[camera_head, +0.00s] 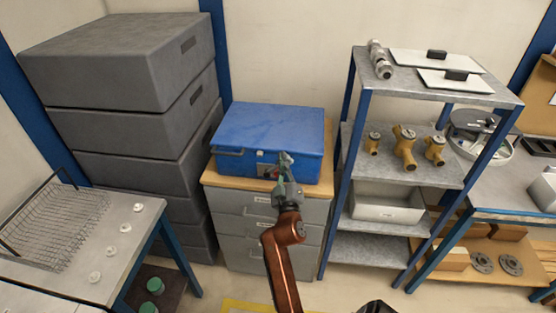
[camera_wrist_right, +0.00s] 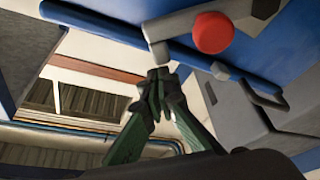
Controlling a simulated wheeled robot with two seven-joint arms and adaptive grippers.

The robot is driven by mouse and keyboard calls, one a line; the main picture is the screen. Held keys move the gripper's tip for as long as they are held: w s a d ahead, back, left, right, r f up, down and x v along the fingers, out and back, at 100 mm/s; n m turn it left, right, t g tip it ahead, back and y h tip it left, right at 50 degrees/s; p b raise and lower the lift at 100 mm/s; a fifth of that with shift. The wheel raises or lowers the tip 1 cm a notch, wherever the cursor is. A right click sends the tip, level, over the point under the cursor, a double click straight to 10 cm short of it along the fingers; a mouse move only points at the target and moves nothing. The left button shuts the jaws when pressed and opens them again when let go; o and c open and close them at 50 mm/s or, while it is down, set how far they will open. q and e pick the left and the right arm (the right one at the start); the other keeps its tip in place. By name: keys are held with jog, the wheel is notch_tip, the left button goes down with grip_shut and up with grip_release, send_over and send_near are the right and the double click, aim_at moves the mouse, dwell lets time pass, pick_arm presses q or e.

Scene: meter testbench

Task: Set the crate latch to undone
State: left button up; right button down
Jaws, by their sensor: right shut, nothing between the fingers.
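The blue crate (camera_head: 265,128) sits lid down on a wooden-topped drawer cabinet. Its front latch (camera_head: 268,171) is small and partly hidden behind my right gripper (camera_head: 285,158). In the right wrist view the latch shows as a grey metal arm (camera_wrist_right: 185,22) with a red round knob (camera_wrist_right: 212,32) against the blue crate wall (camera_wrist_right: 292,45). My right gripper (camera_wrist_right: 160,74) is shut and empty. Its fingertips are right by the bent end of the grey arm; I cannot tell whether they touch. My left gripper is not in view.
Stacked grey bins (camera_head: 120,65) stand left of the crate. A metal shelf with brass valves (camera_head: 404,147) stands to its right. A bench with a wire rack (camera_head: 62,222) is at the lower left. The wall behind the crate is bare.

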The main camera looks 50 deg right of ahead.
jog(key=shift+s+d+f, duration=0.1)
jog(key=shift+s+d, duration=0.2)
jog(key=shift+d, duration=0.2)
notch_tip(320, 180, up, 10)
jog(key=shift+w+a, duration=0.15)
jog(key=shift+a, duration=0.2)
dwell(0.6)
